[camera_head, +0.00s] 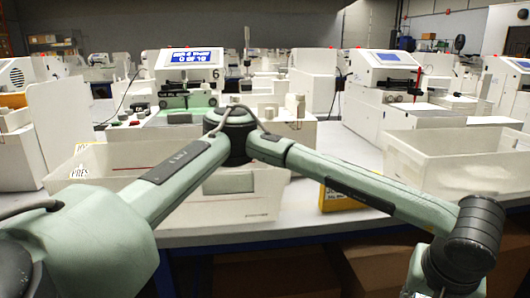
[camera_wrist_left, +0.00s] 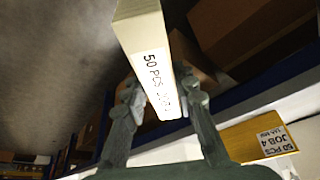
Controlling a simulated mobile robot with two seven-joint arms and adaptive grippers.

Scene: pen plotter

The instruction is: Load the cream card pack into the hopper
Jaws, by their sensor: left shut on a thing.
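In the left wrist view, my left gripper (camera_wrist_left: 161,98) is shut on a cream card pack (camera_wrist_left: 141,36). The pack stands between the two fingers, with black print starting "50 PCS" on its narrow side. The rest of the label is hard to read. In the head view my left arm crosses the table and bends down at the lower right, so its gripper and the pack are out of that picture. A plotter (camera_head: 189,60) marked 6 with a lit screen stands behind the arm. I cannot tell for sure which part is its hopper. My right gripper is not in view.
A yellow pack (camera_head: 340,198) lies near the table's front edge; a yellow pack labelled JOB 4 (camera_wrist_left: 258,140) shows in the wrist view. A pale bin (camera_head: 268,208) is partly behind my arm; another bin (camera_head: 455,150) stands right. Cardboard boxes (camera_head: 385,262) sit below the table.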

